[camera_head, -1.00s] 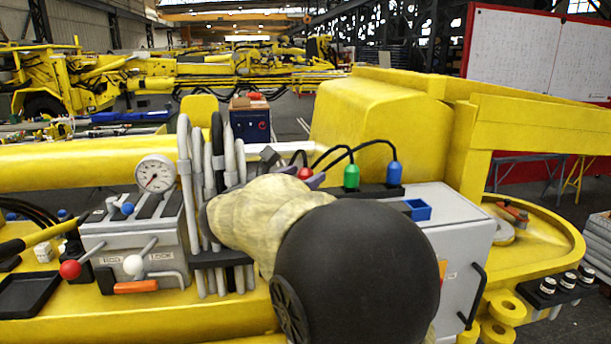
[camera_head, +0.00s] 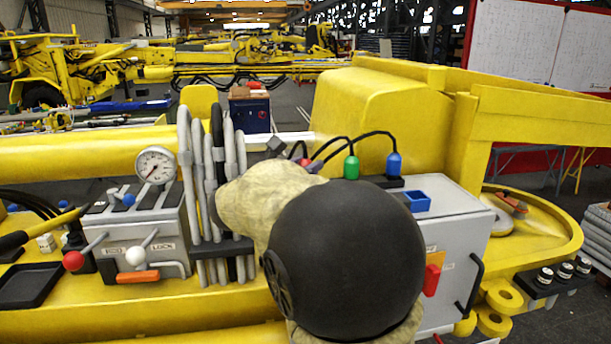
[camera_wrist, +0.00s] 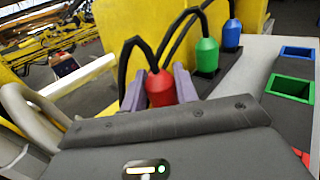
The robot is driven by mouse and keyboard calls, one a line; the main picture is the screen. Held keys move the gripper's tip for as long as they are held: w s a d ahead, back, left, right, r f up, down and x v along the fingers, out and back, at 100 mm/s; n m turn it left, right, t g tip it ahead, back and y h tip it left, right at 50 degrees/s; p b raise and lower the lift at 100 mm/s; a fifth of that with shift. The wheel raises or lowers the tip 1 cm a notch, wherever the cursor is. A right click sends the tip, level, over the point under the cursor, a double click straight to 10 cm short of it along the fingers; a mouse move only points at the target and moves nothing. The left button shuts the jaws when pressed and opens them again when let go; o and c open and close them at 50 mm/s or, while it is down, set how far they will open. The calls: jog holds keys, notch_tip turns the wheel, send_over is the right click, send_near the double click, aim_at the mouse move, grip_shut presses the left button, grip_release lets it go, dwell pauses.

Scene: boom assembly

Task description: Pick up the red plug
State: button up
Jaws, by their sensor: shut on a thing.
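The red plug (camera_wrist: 161,88) stands upright with a black cable curving from its top. My gripper (camera_wrist: 160,86) has its two purple fingers on either side of the plug and is shut on it. In the head view, only a small bit of the red plug (camera_head: 304,162) shows behind my wrist. The plug's lower end is hidden, so I cannot tell whether it is seated. The green plug (camera_head: 351,167) and the blue plug (camera_head: 394,163) stand in a row to its right, on a black holder, with black cables.
A grey cabinet (camera_head: 463,222) at right has a blue socket (camera_head: 416,201) on top; a green socket (camera_wrist: 291,88) shows in the wrist view. Grey hoses (camera_head: 196,190) stand close on the left. A lever box with a gauge (camera_head: 155,165) is further left. A yellow boom housing (camera_head: 380,115) rises behind.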

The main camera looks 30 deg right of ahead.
notch_tip(320, 180, up, 10)
jog(key=shift+r+b, duration=0.1)
jog(key=shift+b, duration=1)
